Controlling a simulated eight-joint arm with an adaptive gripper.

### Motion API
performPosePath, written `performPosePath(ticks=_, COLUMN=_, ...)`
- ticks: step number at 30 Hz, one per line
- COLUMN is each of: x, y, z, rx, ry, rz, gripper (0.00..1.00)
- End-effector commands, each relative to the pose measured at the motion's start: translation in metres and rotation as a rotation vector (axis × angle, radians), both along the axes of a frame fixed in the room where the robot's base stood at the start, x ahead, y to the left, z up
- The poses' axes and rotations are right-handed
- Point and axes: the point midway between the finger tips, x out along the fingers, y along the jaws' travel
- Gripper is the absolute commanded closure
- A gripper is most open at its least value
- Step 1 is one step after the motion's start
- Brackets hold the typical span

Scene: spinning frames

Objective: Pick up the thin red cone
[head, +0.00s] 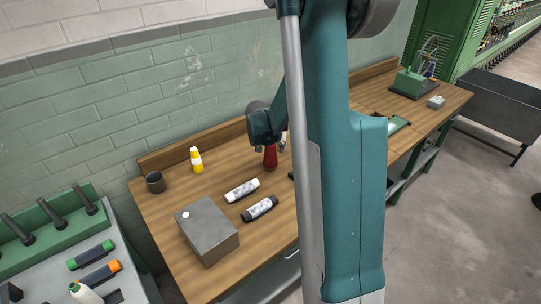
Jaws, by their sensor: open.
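The thin red cone (270,158) stands upright on the wooden workbench, near the middle. My gripper (270,147) is above it, with its fingers around or in front of the cone's upper part. The jaws are open. I cannot tell whether the fingers touch the cone. The cone's top is hidden by my gripper.
The workbench (170,231) also holds a dark cup (155,182), a yellow and white cone (196,160), a white tube (242,190), a black tube (260,209) and a grey metal box (208,233). My arm hides the bench's middle right. A wall stands behind.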

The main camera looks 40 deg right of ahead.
Motion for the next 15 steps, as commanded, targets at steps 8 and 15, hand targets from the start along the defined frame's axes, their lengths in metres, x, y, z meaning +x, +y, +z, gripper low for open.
performPosePath(ticks=8, x=0.0013, y=-0.0023, z=-0.0053, rx=0.0, ry=0.0, rz=0.0, gripper=0.45)
performPosePath(ticks=15, x=0.0015, y=-0.0025, z=-0.0057, rx=0.0, ry=0.0, rz=0.0, gripper=0.45)
